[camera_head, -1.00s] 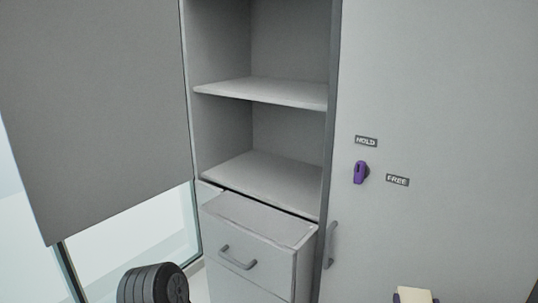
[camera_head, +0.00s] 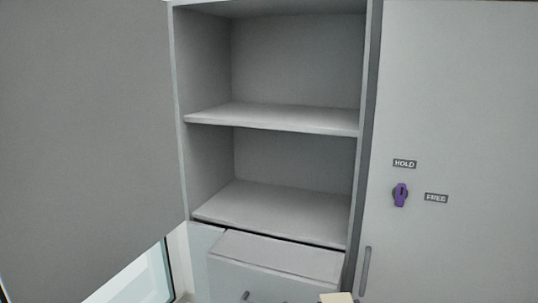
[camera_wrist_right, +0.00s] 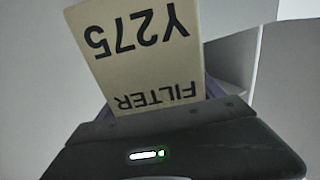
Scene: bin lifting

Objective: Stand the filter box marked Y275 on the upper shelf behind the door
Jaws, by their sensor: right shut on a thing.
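The filter box (camera_wrist_right: 140,50) is tan, with "Y275" and "FILTER" printed upside down in the right wrist view. My right gripper (camera_wrist_right: 155,106) is shut on it. In the head view only a pale edge of the box (camera_head: 337,298) shows at the bottom, below shelf height. The cabinet's upper shelf (camera_head: 270,118) is bare. The lower shelf (camera_head: 275,212) is bare too. A large grey door (camera_head: 85,120) stands open at the left of the cabinet opening. My left gripper is in neither current view.
A drawer (camera_head: 280,257) juts out below the lower shelf. Right of the opening is a flat grey panel (camera_head: 460,100) with a purple knob (camera_head: 400,194), HOLD and FREE labels, and a vertical handle (camera_head: 365,272). The space before the shelves looks clear.

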